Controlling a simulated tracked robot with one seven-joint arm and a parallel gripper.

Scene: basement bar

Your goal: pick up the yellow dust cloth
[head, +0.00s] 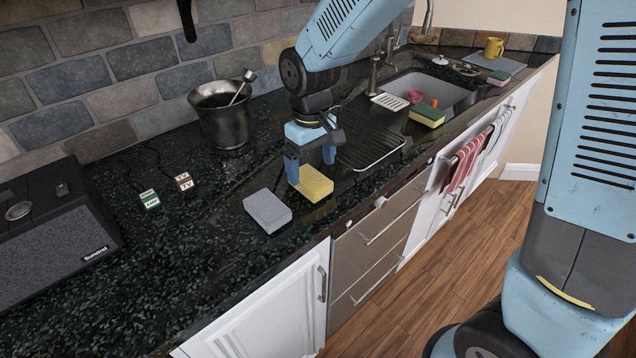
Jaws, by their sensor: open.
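The yellow dust cloth (312,184) looks like a small thick yellow block and lies flat on the dark speckled counter, near its front edge. My gripper (311,172) points down over it, with its blue fingers apart. One finger is at the cloth's left end and the other is behind its far side. I cannot tell whether the fingers touch the cloth.
A grey sponge-like block (267,211) lies just left of the cloth. A metal pot (224,122) with a utensil stands behind. A ribbed drainboard (370,141) and sink (448,92) with a green-yellow sponge (427,115) are to the right. A black device (55,250) and two tags (150,199) are left.

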